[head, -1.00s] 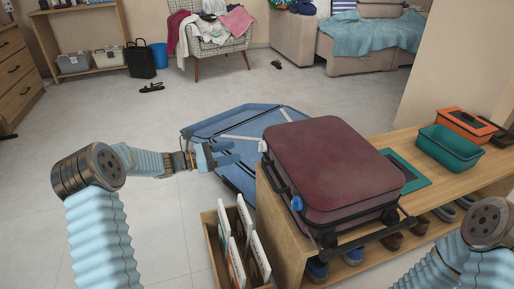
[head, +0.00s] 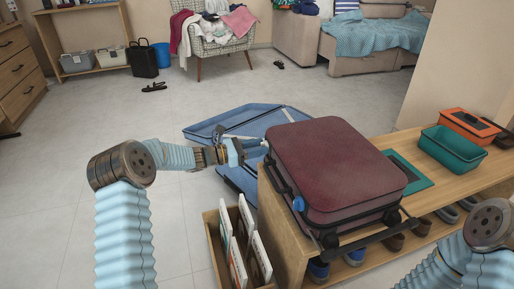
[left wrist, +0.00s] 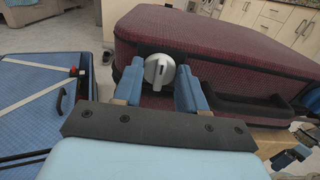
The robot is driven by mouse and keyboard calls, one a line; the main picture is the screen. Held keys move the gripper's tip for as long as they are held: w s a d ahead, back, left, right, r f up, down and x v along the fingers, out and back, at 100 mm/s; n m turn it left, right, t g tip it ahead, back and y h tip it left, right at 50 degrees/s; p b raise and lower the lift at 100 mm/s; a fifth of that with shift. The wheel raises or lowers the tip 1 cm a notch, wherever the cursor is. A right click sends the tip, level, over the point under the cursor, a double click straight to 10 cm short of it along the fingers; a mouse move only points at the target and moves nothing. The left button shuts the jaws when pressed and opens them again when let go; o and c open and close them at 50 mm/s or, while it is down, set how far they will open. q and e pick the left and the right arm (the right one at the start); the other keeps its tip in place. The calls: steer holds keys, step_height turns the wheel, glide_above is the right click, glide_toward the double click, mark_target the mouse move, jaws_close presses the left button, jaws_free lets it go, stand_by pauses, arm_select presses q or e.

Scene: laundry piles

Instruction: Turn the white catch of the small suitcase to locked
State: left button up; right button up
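The small maroon suitcase (head: 335,165) lies closed on the wooden bench. Its white catch (left wrist: 158,71) is a round dial with a raised grip, nearly upright and slightly tilted, on the side facing my left gripper. My left gripper (head: 254,147) is at the suitcase's left far corner. In the left wrist view its blue fingers are open, one on each side of the catch, with a gap visible around it. A blue catch (head: 298,203) sits nearer on the same side. Blue parts at the lower right of the left wrist view look like my right gripper (left wrist: 295,147); its opening is unclear.
An open blue suitcase (head: 205,130) lies on the floor behind the bench. A wooden box (head: 212,232) of white-covered items stands beside the bench. A teal bin (head: 450,150) and an orange box (head: 468,125) sit on the bench's right.

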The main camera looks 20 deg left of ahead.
arm_select(q)
steer(key=c, duration=0.5)
steer(key=shift+s+d+f+m+b, duration=0.1)
steer(key=shift+f+m+b, duration=0.05)
steer(key=shift+m+b, duration=3.95)
steer(key=shift+s+f+m+b, duration=0.1)
steer(key=shift+m+b, duration=3.25)
steer(key=shift+m, duration=1.45)
steer(key=o, duration=1)
steer(key=shift+o, duration=0.2)
steer(key=p+v, duration=0.1)
steer(key=v, duration=1.2)
steer(key=shift+s+a, duration=0.25)
steer(key=shift+a, duration=0.05)
